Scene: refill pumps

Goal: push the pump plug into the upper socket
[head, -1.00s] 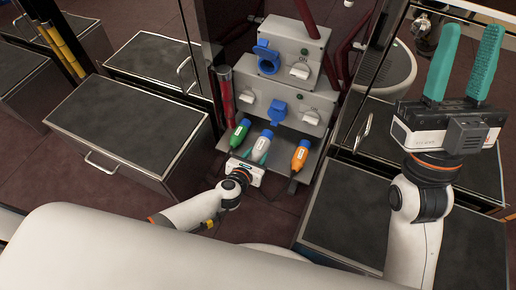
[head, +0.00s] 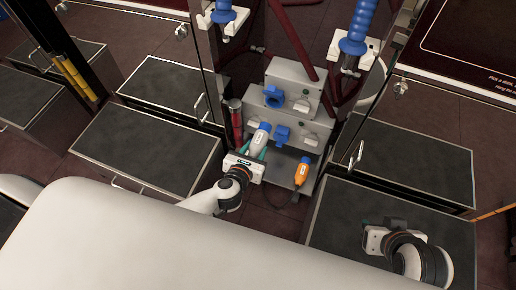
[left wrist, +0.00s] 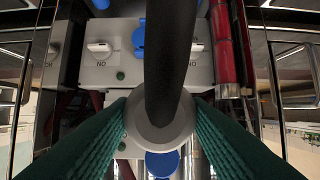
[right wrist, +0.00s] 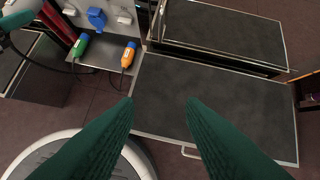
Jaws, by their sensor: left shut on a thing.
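My left gripper (head: 254,152) is shut on a grey plug with a blue tip (head: 260,138), held in front of the stacked socket boxes. The plug's grey body (left wrist: 160,135) and black cable also show in the left wrist view. The upper socket (head: 273,97) is a blue round opening on the upper box, above and beyond the plug, with its cover up. The plug tip appears apart from it. The lower socket (head: 282,134) is blue, just right of the plug. My right gripper (right wrist: 160,105) is open and empty, with its fingers apart over the floor and a dark-topped cabinet.
An orange plug (head: 302,173) and a green plug (right wrist: 81,44) rest on the grey shelf below the boxes. A red cylinder (head: 236,120) stands left of the boxes. Dark-topped cabinets (head: 150,148) flank them. Blue-handled nozzles (head: 356,28) hang above.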

